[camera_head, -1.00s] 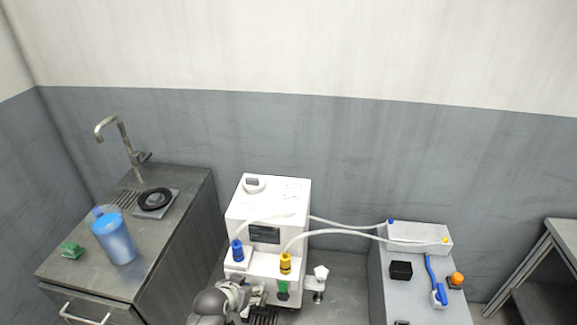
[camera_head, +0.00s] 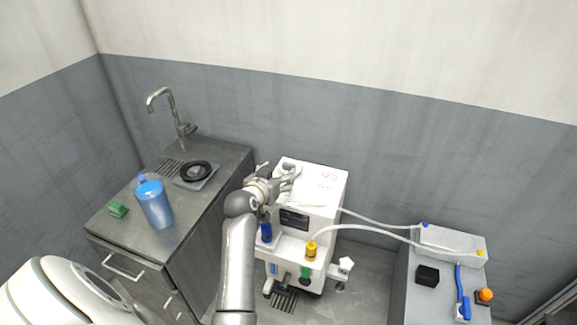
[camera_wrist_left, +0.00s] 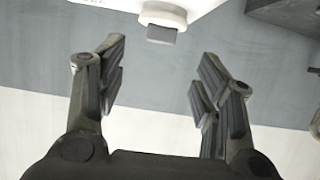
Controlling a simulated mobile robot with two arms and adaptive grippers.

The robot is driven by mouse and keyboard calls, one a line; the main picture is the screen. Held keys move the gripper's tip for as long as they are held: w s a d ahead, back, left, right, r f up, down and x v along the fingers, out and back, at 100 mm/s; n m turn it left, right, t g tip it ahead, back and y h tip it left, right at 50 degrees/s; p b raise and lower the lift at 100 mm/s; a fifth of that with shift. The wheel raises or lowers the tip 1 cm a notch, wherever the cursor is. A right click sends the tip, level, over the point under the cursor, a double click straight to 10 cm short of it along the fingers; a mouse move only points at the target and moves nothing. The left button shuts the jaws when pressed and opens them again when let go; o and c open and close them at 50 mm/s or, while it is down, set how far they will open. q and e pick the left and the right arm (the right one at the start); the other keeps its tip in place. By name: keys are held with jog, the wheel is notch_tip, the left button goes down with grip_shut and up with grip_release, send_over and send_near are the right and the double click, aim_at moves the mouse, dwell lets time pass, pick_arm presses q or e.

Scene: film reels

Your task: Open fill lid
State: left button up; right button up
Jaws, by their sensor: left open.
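The white machine (camera_head: 318,190) stands on the floor between the sink cabinet and the right bench. Its fill lid (camera_wrist_left: 163,14), a round white cap with a grey tab (camera_wrist_left: 161,35), shows at the top of the left wrist view and looks closed. My left gripper (camera_head: 278,176) is at the machine's upper left edge in the head view, where it largely hides the lid. In the left wrist view the gripper (camera_wrist_left: 162,52) is open and empty, with the lid beyond the gap between its fingertips. My right gripper is out of view.
A blue plug (camera_head: 266,232) and a yellow plug (camera_head: 311,249) are on the machine's front. White hoses (camera_head: 375,236) run right to a grey box (camera_head: 455,240). A blue jug (camera_head: 154,205) and a black ring (camera_head: 195,171) are on the sink cabinet (camera_head: 140,240).

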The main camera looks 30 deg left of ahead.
aim_at(287, 165)
pick_arm(q)
jog(key=shift+p+x, duration=0.35)
jog(key=shift+x, duration=4.55)
jog(key=shift+s, duration=0.1)
jog(key=c, duration=1.2)
jog(key=shift+a+r, duration=0.1)
jog(key=shift+a, duration=0.05)
